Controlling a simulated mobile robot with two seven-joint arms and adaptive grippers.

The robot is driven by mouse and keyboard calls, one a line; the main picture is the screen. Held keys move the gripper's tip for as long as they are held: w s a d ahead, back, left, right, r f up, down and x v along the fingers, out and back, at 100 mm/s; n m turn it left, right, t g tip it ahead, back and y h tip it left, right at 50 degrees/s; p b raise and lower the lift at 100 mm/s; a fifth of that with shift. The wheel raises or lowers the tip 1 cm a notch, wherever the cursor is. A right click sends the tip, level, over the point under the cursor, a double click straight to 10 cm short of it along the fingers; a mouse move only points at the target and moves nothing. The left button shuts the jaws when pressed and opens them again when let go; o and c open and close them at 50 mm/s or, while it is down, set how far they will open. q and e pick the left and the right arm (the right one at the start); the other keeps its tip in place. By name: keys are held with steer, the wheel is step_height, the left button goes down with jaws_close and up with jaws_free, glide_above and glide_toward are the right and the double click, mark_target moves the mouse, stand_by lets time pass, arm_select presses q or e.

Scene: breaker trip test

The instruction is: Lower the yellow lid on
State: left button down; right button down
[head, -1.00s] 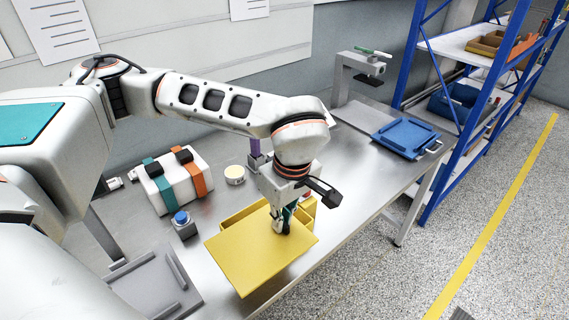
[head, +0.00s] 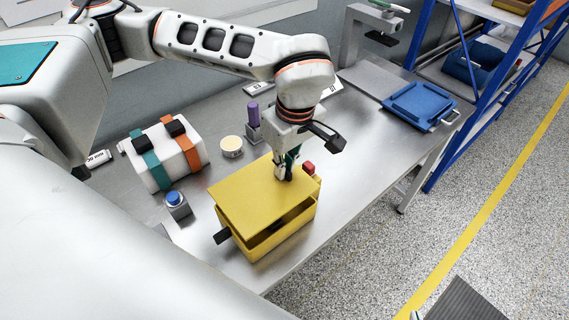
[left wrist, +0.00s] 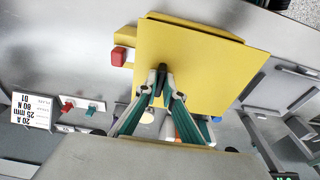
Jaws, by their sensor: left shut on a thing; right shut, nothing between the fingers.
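The yellow lid (head: 245,195) is a flat plate over most of the yellow box (head: 285,238). A dark gap shows between the lid and the box's front rim, so the lid is not flush there. My left gripper (head: 284,174) points down and is shut on the lid near its back right edge. The lid hides most of the box's inside. My right gripper is not in view.
A red block (head: 309,168) sits at the box's back right corner, and a dark piece (head: 222,236) sticks out at its left. A blue button (head: 175,200), a strapped white case (head: 163,155), a round cup (head: 232,146) and a purple-handled item (head: 253,115) stand nearby. A blue tray (head: 418,105) lies far right.

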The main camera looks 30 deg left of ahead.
mark_target(285, 181)
arm_select(q)
steer(key=shift+f+b, duration=1.1)
steer(key=shift+f, duration=0.3)
steer(key=shift+f+b, duration=0.9)
steer(key=shift+f, duration=0.4)
steer(key=c, duration=2.1)
jaws_free()
steer(key=r, duration=0.4)
steer(key=d+r, duration=0.1)
steer(key=r, duration=0.7)
steer(key=shift+s+d, duration=0.3)
steer(key=shift+d, duration=0.05)
